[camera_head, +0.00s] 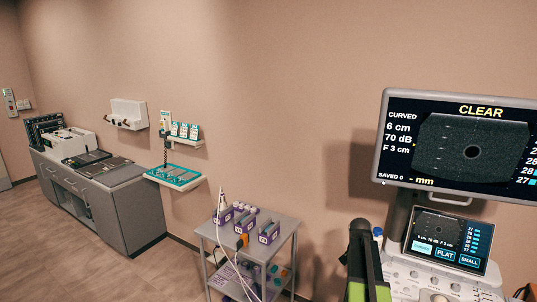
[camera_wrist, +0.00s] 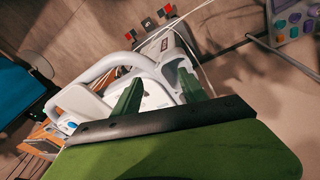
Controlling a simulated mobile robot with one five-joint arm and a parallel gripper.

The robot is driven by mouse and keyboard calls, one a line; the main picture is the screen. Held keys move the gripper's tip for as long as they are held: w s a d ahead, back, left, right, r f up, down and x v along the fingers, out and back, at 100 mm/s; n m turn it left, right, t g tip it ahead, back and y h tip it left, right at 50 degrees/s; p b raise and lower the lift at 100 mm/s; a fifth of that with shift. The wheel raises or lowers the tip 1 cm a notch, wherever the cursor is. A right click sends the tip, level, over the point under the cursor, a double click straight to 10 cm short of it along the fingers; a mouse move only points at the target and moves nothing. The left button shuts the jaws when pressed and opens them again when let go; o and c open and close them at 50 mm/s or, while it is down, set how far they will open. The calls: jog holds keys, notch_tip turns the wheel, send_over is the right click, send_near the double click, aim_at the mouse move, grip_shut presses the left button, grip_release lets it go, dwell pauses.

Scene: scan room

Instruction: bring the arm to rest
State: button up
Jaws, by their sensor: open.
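My gripper (camera_wrist: 158,90) shows in the wrist view with its two green fingers apart and nothing seen between them. Beyond the fingers is a white machine body with a curved handle (camera_wrist: 105,62); I cannot tell whether the fingers touch it. In the head view a black and green part of my arm (camera_head: 365,262) stands upright at the lower right, in front of the scanner console (camera_head: 440,285). My fingertips cannot be made out there.
The scanner's large monitor (camera_head: 462,145) reads CLEAR. A grey trolley (camera_head: 250,225) carries purple holders, with white cables hanging down. A grey counter (camera_head: 125,210) and wall shelves stand at left. The floor (camera_head: 50,245) at lower left is clear. A blue padded surface (camera_wrist: 18,90) shows in the wrist view.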

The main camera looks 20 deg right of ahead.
jog(key=s+a+n+y, duration=0.1)
jog(key=a+n, duration=1.2)
jog(key=a, duration=2.9)
jog(key=shift+s+f+n+y, duration=0.25)
jog(key=shift+n+y, duration=0.15)
jog(key=shift+y, duration=0.3)
